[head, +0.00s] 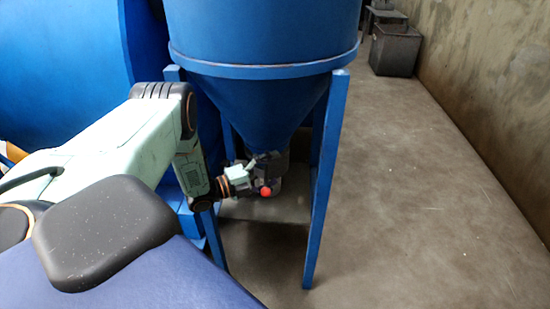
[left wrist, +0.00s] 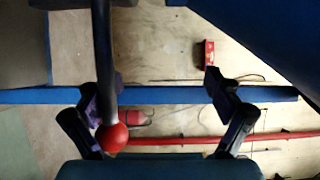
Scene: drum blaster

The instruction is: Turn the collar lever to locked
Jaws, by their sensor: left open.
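The collar lever (left wrist: 103,60) is a dark rod with a red ball knob (left wrist: 112,136) at its end. It hangs from the top of the left wrist view, and the knob also shows in the head view (head: 266,191) below the blue hopper's cone. My left gripper (left wrist: 158,88) is open, its two fingers wide apart. The lever is close beside the left-hand finger in that view, with a wide gap to the other finger. I cannot tell whether they touch. The collar itself is mostly hidden behind my gripper in the head view. My right gripper is not in view.
The blue hopper (head: 265,95) stands on blue legs, with the front right leg (head: 328,175) right of my gripper. A blue beam (left wrist: 170,95) and small red items show beyond the fingers. Grey bins (head: 396,50) stand far back. The right floor is clear.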

